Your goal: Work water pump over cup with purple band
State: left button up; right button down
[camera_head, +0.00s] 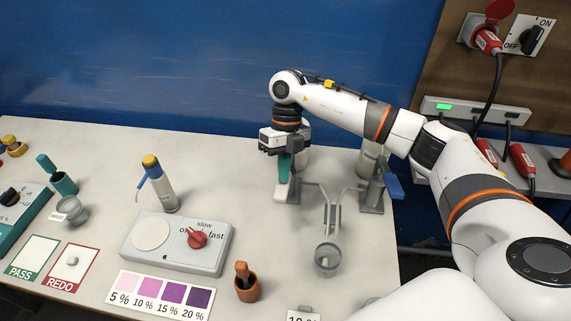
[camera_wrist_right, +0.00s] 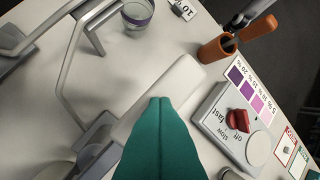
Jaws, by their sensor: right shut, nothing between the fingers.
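My right gripper (camera_head: 284,178) is shut and empty, its teal fingers pointing down at the pale pad (camera_head: 285,196) of a left-hand dispenser. In the right wrist view the shut fingers (camera_wrist_right: 160,110) overlap the white pad (camera_wrist_right: 182,82); I cannot tell if they touch it. A second dispenser with a blue handle (camera_head: 392,184) stands to the right. Grey bent pipes (camera_head: 330,205) run between them. I cannot tell which is the water pump. A clear cup (camera_head: 326,258) stands in front of the pipes; its purplish band shows in the right wrist view (camera_wrist_right: 138,20). My left gripper is not in view.
A stirrer plate with a red knob (camera_head: 197,239), a colour chart (camera_head: 160,295) and an orange holder (camera_head: 246,288) lie in front left. A yellow-capped bottle (camera_head: 158,185) stands behind the plate. The table's right edge is near the blue-handled dispenser.

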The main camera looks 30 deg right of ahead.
notch_tip(320, 180, down, 3)
jog(key=shift+s+f+b, duration=0.1)
jog(key=shift+s+b, duration=0.05)
jog(key=shift+b, duration=0.55)
jog(key=p+v, duration=0.1)
jog(key=v, duration=0.1)
jog(key=p+v, duration=0.2)
jog(key=v, duration=0.1)
jog(key=shift+s+a+r, duration=0.3)
jog(key=shift+r, duration=0.25)
jog(key=shift+f, duration=0.1)
dwell(0.9)
